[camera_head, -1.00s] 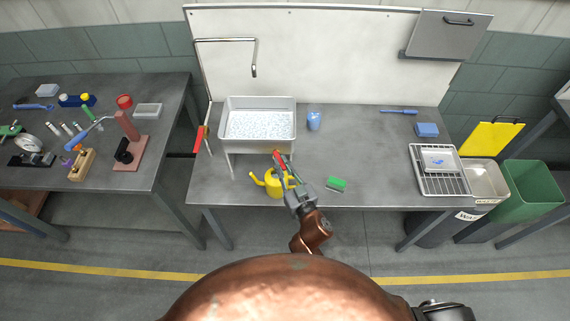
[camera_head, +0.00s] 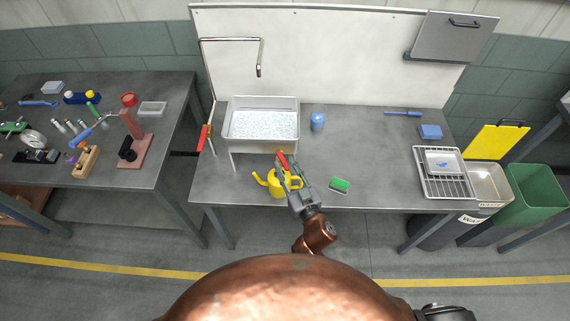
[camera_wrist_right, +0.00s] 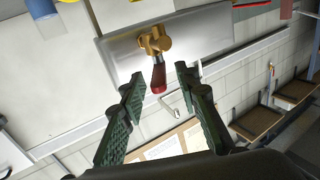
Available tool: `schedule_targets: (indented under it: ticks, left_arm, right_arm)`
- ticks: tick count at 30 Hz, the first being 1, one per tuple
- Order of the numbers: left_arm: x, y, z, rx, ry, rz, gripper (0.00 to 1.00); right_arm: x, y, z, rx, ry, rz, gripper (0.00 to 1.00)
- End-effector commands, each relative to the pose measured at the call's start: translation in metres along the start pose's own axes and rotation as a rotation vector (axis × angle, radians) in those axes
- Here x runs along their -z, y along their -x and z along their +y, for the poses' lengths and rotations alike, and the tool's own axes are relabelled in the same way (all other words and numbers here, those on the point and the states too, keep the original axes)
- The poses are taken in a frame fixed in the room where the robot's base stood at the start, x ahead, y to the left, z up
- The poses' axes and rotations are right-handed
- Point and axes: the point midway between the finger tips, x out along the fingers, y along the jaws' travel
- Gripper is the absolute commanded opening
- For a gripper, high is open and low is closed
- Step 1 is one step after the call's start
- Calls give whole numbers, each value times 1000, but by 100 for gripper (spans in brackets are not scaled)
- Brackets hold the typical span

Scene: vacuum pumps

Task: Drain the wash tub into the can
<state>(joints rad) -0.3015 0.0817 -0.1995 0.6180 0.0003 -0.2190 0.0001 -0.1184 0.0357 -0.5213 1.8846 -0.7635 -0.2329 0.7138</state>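The white wash tub (camera_head: 235,141) stands on legs at the left of the bench, with pale bluish, speckled contents. Its side also fills the upper middle of the wrist view (camera_wrist_right: 205,45). A brass tap (camera_wrist_right: 155,40) with a red handle (camera_wrist_right: 158,77) is on that side. The yellow can (camera_head: 275,184) stands on the bench in front of the tub, partly behind my right gripper. My right gripper (camera_wrist_right: 159,74) is open, its green-padded fingers apart on either side of the red handle's end; I see gaps beside the handle. My left gripper is not in view.
A green sponge (camera_head: 340,185) lies right of the can. A wire rack (camera_head: 443,187) is at the bench's right. The middle of the bench is clear.

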Motion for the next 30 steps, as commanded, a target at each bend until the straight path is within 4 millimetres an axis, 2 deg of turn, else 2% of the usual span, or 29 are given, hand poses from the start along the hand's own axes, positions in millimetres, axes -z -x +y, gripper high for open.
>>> schedule_targets:
  ticks: [9,15,21,30]
  left_arm:
    - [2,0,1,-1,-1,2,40]
    - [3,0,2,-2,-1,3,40]
    - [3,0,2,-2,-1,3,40]
    - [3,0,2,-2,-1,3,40]
  right_arm:
    - [-2,65,0,-1,-2,-4,30]
    - [-1,96,0,-1,-2,-3,30]
    - [0,109,0,0,-1,-1,30]
    - [0,110,0,1,-1,0,28]
